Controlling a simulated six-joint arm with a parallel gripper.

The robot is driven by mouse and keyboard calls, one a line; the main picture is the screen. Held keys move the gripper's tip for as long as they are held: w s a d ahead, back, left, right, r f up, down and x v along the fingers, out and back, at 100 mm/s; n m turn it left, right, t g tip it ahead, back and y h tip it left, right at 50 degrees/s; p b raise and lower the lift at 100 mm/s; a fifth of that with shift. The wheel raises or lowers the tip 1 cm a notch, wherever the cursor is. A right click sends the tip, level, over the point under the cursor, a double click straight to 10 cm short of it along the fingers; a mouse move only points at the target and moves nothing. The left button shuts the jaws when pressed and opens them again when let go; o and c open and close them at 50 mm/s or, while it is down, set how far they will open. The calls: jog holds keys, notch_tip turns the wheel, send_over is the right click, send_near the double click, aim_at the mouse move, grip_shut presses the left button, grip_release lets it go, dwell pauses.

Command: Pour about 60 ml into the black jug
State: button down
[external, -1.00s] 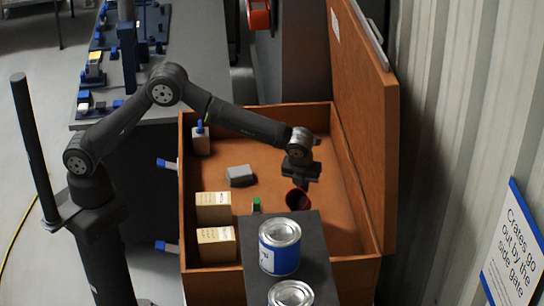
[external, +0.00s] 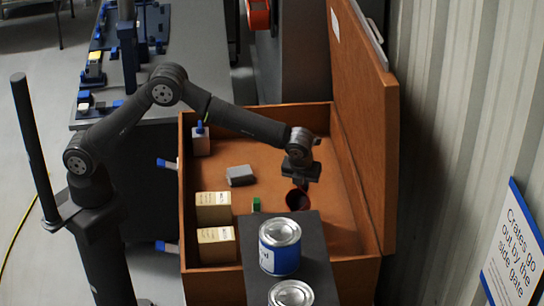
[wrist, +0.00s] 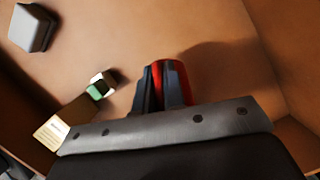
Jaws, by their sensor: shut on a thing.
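My gripper (external: 302,182) hangs low inside the orange-brown crate and is shut on a small dark red vessel (external: 298,201). The vessel's dark round opening shows just below the jaws in the external view. In the wrist view the red vessel (wrist: 186,82) shows between the dark jaws, mostly hidden by them and the grey wrist plate. I cannot make out a black jug for certain in either view. I cannot see any liquid or a stream.
The open crate (external: 186,235) holds cream boxes (external: 214,208), a grey block (external: 240,176), a green-capped item (external: 256,205) and a blue-topped bottle (external: 201,142). Blue-and-white cans (external: 280,250) stand on a dark raised surface (external: 318,255) at the front. The crate's raised lid (external: 365,120) stands at right.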

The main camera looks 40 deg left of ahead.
jog(key=shift+w, duration=0.1)
jog(key=w+f+g, duration=0.1)
jog(key=w+a+f+g+h+b, duration=0.1)
jog(key=w+f+g, duration=0.1)
jog(key=w+a+f+g+h, duration=0.1)
jog(key=f+g, duration=0.1)
jog(key=shift+w+f, duration=0.25)
jog(key=shift+w, duration=0.1)
jog(key=shift+w+a+f+g+h+b, duration=0.15)
jog(key=shift+w+f+g+h+b, duration=0.3)
jog(key=shift+f+g, duration=0.5)
jog(key=shift+r, duration=0.2)
